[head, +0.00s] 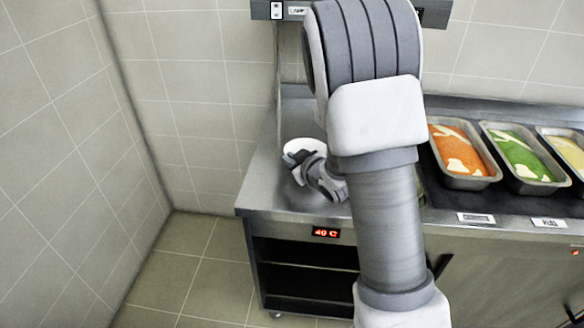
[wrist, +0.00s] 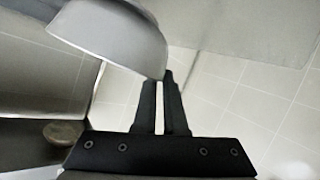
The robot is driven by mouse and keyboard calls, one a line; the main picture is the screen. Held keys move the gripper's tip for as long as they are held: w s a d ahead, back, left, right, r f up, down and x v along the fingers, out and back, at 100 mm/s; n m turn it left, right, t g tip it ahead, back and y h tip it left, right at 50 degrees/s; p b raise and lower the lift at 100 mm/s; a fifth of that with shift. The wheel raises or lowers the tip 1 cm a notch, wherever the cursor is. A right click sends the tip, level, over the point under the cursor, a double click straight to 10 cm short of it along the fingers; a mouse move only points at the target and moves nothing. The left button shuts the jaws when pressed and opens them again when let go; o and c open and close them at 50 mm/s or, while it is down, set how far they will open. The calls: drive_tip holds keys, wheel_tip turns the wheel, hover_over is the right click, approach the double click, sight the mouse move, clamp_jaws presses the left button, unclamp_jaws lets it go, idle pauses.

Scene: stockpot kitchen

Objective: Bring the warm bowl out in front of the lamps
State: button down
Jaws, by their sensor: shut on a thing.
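The white bowl (head: 303,146) is over the left end of the steel counter in the head view, partly hidden by my gripper (head: 297,158). In the wrist view the bowl (wrist: 112,38) is at the upper left, with its rim at the fingertips of my gripper (wrist: 165,80). The two dark fingers are close together and shut on the rim. I cannot tell whether the bowl touches the counter. The lamp housing (head: 288,11) runs along the top, partly hidden by my arm.
The steel counter (head: 262,190) has a red 40 C display (head: 326,233) and open dark shelves below. Food pans, orange (head: 460,152) and green (head: 522,157) among them, stand to the right. A tiled wall is at the left. A small round thing (wrist: 65,132) shows in the wrist view.

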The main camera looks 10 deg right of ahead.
wheel_tip(320, 180, down, 3)
drive_tip(key=shift+r, duration=0.2)
drive_tip(key=c, duration=1)
unclamp_jaws()
drive_tip(key=v, duration=0.9)
drive_tip(key=shift+s+d, duration=0.1)
drive_tip(key=shift+s, duration=0.1)
drive_tip(key=s+d+r+m+g+h+b, duration=0.25)
drive_tip(key=s+d+r+m+h, duration=0.2)
drive_tip(key=s+r, duration=0.5)
drive_tip(key=s+a+r+g, duration=0.1)
drive_tip(key=s, duration=0.4)
drive_tip(key=s+a+m+g, duration=0.1)
drive_tip(key=s+a+g, duration=0.1)
drive_tip(key=s, duration=0.3)
drive_tip(key=s+a+r+m+g+y, duration=0.1)
drive_tip(key=s+a, duration=0.1)
drive_tip(key=s, duration=0.3)
drive_tip(key=shift+s+a+r+m+g, duration=0.1)
drive_tip(key=shift+s+r+m+g, duration=0.15)
drive_tip(key=shift+r+g, duration=0.1)
